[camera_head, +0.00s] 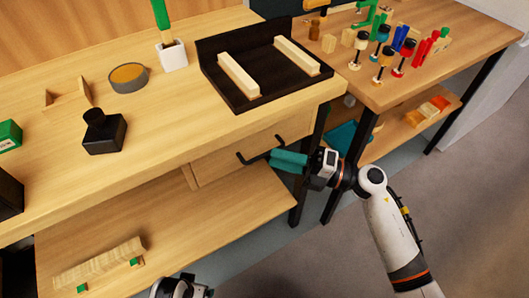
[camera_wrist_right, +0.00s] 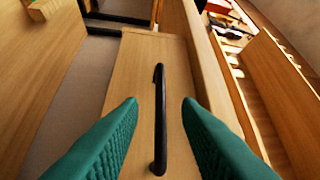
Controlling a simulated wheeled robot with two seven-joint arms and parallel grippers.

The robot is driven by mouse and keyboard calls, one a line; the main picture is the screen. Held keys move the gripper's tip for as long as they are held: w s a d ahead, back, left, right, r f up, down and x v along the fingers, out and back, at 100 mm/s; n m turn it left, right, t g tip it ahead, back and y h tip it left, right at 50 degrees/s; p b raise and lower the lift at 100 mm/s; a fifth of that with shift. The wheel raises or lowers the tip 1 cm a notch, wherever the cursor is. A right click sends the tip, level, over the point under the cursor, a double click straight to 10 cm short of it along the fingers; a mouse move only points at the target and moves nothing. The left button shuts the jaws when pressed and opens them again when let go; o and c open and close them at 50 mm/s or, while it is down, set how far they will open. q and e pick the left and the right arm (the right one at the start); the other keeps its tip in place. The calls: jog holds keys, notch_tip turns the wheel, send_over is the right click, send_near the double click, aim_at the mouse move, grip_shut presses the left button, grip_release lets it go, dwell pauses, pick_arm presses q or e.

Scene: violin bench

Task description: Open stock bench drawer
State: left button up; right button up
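The stock bench drawer (camera_head: 220,164) is a light wood front under the bench top, with a black bar handle (camera_head: 246,159). The drawer front also shows in the right wrist view (camera_wrist_right: 140,75), where its handle (camera_wrist_right: 159,120) runs up the middle. My right gripper (camera_head: 272,158) is at the drawer front, its teal fingers pointing at the handle. In the right wrist view the fingers (camera_wrist_right: 160,103) are apart, one on each side of the handle, with gaps visible. My left gripper (camera_head: 180,288) shows only partly at the bottom edge; its fingers are not clear.
The bench top (camera_head: 175,105) bears a black tray (camera_head: 235,98) with two wood strips, a black bottle (camera_head: 104,131) and a round tin (camera_head: 128,77). A lower shelf (camera_head: 200,218) lies below the drawer. A second table (camera_head: 395,85) with clamps stands right. Floor in front is clear.

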aim_at(264, 153)
jog(key=shift+x, duration=2.15)
jog(key=shift+c, duration=0.4)
grip_shut()
